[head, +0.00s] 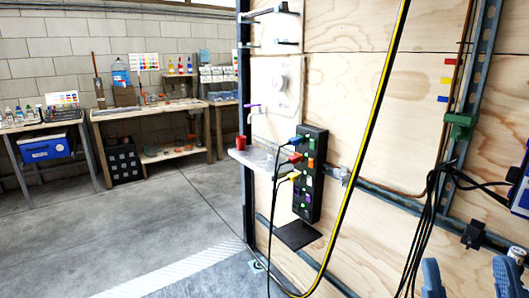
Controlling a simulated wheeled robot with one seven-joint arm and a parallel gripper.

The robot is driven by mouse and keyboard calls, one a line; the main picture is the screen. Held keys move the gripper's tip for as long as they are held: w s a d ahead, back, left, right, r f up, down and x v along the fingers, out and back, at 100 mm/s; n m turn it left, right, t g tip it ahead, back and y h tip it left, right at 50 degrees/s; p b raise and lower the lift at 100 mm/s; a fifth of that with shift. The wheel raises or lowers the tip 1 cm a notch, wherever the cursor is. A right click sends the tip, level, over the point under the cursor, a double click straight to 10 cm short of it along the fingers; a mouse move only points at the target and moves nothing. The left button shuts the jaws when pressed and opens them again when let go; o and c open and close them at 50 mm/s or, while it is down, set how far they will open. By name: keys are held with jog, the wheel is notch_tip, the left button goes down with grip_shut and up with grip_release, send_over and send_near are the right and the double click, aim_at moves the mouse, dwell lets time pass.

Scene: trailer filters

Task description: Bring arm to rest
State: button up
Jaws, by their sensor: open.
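My gripper (470,272) shows at the bottom right edge of the head view. Its two blue fingers stand apart with nothing visible between them, so it is open and empty. Its lower part and most of my arm are out of the frame. I cannot tell the exact gap between the fingers and the wall.
A black socket strip (311,180) with coloured plugs hangs on the plywood wall. A yellow-black hose (369,140) runs down past it. Workbenches (150,110) stand at the back left. The concrete floor (130,225) between is clear.

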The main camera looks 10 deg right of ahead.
jog(key=s+a+f+m+g+y, duration=0.1)
jog(key=s+f+g+y, duration=0.3)
jog(key=s+f+g, duration=0.8)
jog(key=s+f, duration=0.6)
jog(key=s, duration=0.3)
jog(key=shift+s+a+f+m+y, duration=0.2)
jog(key=shift+a+f+m+y, duration=0.05)
jog(key=shift+a+m+y, duration=0.15)
jog(key=shift+c, duration=0.2)
